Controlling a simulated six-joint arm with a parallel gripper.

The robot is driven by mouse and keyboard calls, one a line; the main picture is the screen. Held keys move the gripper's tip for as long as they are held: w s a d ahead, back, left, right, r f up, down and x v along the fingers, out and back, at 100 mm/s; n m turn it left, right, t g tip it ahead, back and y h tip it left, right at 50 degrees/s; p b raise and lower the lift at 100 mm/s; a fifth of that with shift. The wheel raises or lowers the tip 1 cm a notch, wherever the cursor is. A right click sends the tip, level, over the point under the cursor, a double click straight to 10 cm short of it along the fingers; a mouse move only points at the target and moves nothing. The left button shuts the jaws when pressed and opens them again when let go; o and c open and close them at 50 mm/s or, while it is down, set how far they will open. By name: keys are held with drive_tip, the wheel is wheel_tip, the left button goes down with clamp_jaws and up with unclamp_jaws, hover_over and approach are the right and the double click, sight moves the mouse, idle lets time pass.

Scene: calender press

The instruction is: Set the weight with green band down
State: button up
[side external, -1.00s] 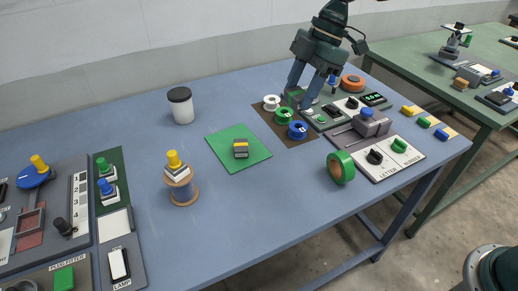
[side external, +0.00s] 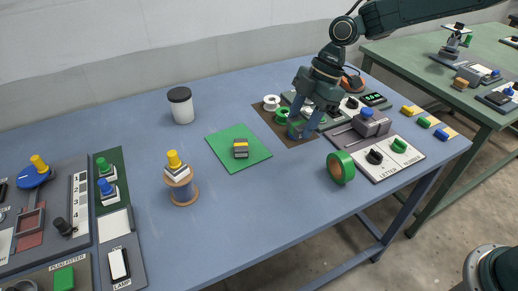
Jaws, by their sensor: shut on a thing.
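My gripper (side external: 303,126) points down over the front part of the brown mat (side external: 297,142), close to the blue spool's place. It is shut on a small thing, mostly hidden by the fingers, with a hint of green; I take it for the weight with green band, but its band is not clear. Whether it touches anything below cannot be told. The green spool (side external: 281,115) and white spool (side external: 271,102) stand on the mat just left of the gripper. The blue spool is hidden behind the fingers.
A dark block with a yellow band (side external: 240,149) sits on a green sheet (side external: 226,138). A green tape roll (side external: 341,168) stands in front of the gripper. A control panel (side external: 398,158) lies to its right. A lidded jar (side external: 181,106) stands left.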

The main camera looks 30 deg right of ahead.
hover_over(291, 169)
drive_tip(key=d, duration=0.1)
drive_tip(key=f, duration=0.7)
drive_tip(key=shift+d+f, duration=0.15)
drive_tip(key=shift+d, duration=0.05)
drive_tip(key=shift+f, duration=0.1)
drive_tip(key=shift+f, duration=2.05)
drive_tip(key=shift+f, duration=0.15)
drive_tip(key=o, duration=1.3)
drive_tip(key=v, duration=1.2)
